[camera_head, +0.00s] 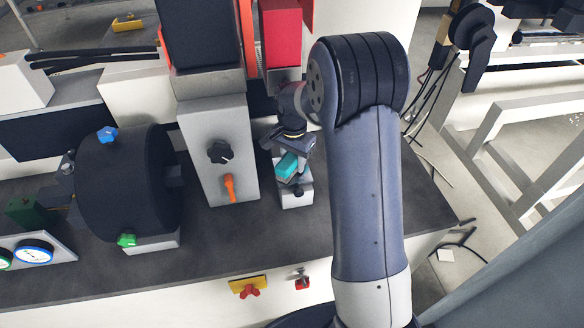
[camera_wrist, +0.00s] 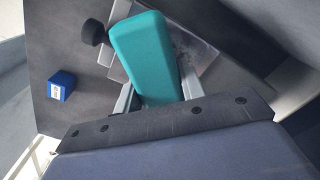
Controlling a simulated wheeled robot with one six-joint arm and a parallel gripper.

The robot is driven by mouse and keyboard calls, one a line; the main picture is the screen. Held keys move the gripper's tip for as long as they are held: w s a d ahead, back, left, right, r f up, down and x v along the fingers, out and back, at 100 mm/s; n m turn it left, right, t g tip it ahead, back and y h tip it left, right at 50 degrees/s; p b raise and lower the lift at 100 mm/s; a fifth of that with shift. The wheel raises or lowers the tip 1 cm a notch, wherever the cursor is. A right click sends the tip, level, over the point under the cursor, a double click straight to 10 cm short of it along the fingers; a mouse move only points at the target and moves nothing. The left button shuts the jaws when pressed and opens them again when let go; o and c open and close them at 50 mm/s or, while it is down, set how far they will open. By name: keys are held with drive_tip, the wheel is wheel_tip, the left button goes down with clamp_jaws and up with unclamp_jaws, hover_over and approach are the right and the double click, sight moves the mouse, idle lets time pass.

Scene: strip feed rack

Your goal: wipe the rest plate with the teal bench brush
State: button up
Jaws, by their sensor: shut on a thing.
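The teal bench brush (camera_head: 287,165) is held in my gripper (camera_head: 293,170), over a small light-grey block at the bench's front part. In the wrist view the brush's teal body (camera_wrist: 146,55) lies between the two grey fingers of my gripper (camera_wrist: 152,88), which are shut on it. A grey metal plate (camera_wrist: 195,50) with dark smudges lies just behind and right of the brush and looks like the rest plate. The brush hides part of it. I cannot tell whether the brush touches the plate.
A grey box with a black knob (camera_head: 219,152) and an orange lever (camera_head: 230,188) stands left of the gripper. A large black drum (camera_head: 128,190) is further left. A blue cube (camera_wrist: 62,85) sits on the dark bench top in the wrist view. Bare bench (camera_head: 225,235) lies in front.

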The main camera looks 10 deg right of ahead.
sight(282, 164)
drive_tip(key=shift+a, duration=1.05)
drive_tip(key=shift+d+f, duration=0.1)
drive_tip(key=shift+d, duration=1.85)
drive_tip(key=shift+a, duration=0.1)
drive_tip(key=shift+s+a+f, duration=0.15)
drive_tip(key=shift+a, duration=2.15)
